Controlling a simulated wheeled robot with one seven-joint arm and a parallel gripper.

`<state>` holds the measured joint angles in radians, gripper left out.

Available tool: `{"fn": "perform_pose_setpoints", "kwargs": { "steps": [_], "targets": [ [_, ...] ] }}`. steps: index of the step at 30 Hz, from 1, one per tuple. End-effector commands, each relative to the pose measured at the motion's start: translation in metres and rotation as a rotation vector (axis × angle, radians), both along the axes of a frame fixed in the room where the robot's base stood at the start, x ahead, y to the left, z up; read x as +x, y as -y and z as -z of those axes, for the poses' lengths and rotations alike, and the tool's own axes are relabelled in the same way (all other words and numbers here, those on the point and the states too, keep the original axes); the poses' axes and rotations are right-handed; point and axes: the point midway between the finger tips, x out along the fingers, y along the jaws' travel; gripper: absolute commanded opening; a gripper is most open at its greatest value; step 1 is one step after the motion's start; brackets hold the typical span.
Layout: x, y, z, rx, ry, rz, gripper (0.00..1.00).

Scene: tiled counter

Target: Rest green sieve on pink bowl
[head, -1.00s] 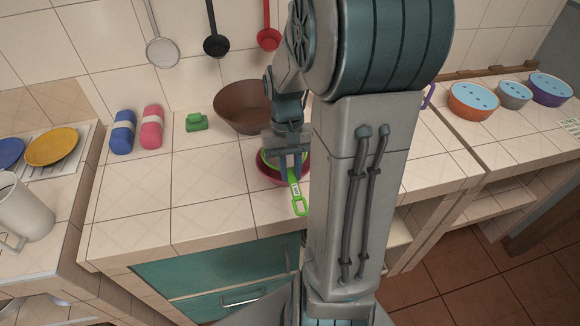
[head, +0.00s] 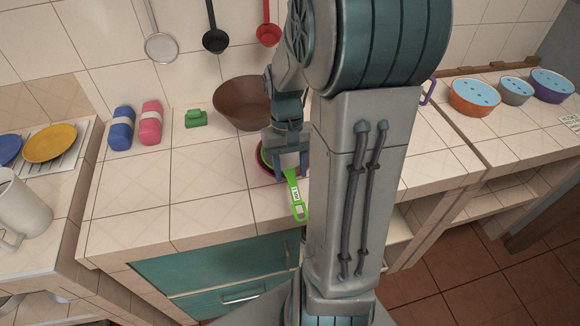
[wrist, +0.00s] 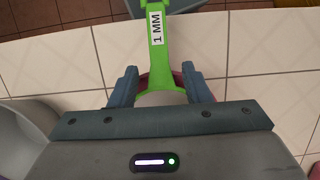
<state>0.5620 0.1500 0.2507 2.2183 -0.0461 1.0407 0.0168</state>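The green sieve's handle (head: 297,205) sticks out over the front of the pink bowl (head: 264,160) on the counter. In the wrist view the sieve handle (wrist: 156,45) bears a "1 MM" label. The sieve's ring lies at the bowl, but my gripper hides most of it, so its full seating cannot be seen. My gripper (head: 290,177) is over the bowl with its fingers spread. In the wrist view my gripper (wrist: 160,78) has one finger on each side of the handle, with gaps between. A little of the bowl's rim (wrist: 178,77) shows between the fingers.
A brown bowl (head: 240,105) stands just behind. A green object (head: 196,119) and blue (head: 121,130) and pink (head: 150,124) rolls lie left. Utensils hang on the wall. Lidded bowls (head: 474,98) stand far right. The front left counter is clear.

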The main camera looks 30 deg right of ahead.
Motion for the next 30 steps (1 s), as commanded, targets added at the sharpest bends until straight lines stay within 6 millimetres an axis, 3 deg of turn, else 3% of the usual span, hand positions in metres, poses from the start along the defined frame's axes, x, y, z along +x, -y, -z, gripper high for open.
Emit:
{"fn": "perform_pose_setpoints", "kwargs": {
  "steps": [7,11,24,30],
  "targets": [
    [0.000,0.000,-0.001,0.000,0.000,0.000,0.44],
    [0.004,0.001,-0.012,-0.002,0.003,0.001,0.44],
    [0.027,0.008,-0.102,-0.001,0.005,0.000,0.44],
    [0.033,0.010,-0.127,-0.001,0.002,0.000,0.44]
  ]
}}
